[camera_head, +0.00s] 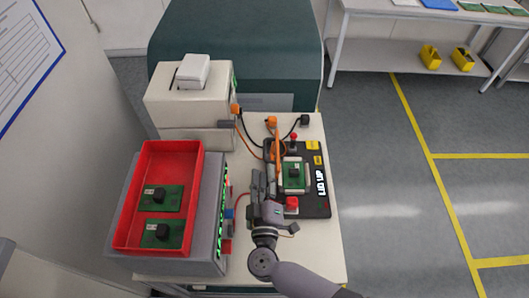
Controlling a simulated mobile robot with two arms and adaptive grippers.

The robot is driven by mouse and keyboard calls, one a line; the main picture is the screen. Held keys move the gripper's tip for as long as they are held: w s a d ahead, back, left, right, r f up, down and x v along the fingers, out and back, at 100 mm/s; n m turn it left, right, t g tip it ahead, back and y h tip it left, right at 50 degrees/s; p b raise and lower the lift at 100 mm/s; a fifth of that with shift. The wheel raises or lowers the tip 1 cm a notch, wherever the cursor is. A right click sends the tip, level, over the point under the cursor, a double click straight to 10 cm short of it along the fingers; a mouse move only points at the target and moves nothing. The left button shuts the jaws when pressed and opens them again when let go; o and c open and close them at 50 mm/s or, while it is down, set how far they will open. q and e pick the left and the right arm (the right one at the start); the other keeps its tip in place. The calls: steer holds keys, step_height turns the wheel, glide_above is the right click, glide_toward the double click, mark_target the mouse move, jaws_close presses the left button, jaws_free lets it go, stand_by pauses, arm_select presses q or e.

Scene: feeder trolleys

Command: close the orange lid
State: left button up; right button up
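The orange lid (277,150) shows as a narrow upright strip along the left side of a black test fixture (318,207). The fixture's display reads "LID UP". A green circuit board (293,175) with a dark chip sits in the fixture, uncovered. My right gripper (259,182) is just left of the lid's near part, its fingers pointing away from me. I cannot tell whether it touches the lid, or how far apart its fingers are. My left gripper is not in view.
A red tray (124,215) with two green boards sits on a grey unit to the left. A beige printer-like box (185,106) stands behind it. Cables run behind the lid. A red button (292,203) is at the fixture's near edge. Open floor lies to the right.

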mark_target(265, 153)
steer(key=w, duration=0.6)
steer(key=shift+b, duration=0.3)
steer(key=shift+w, duration=0.6)
jaws_close()
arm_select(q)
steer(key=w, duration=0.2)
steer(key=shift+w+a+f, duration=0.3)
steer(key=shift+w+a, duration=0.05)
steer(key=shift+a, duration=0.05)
arm_select(e)
steer(key=shift+f, duration=0.2)
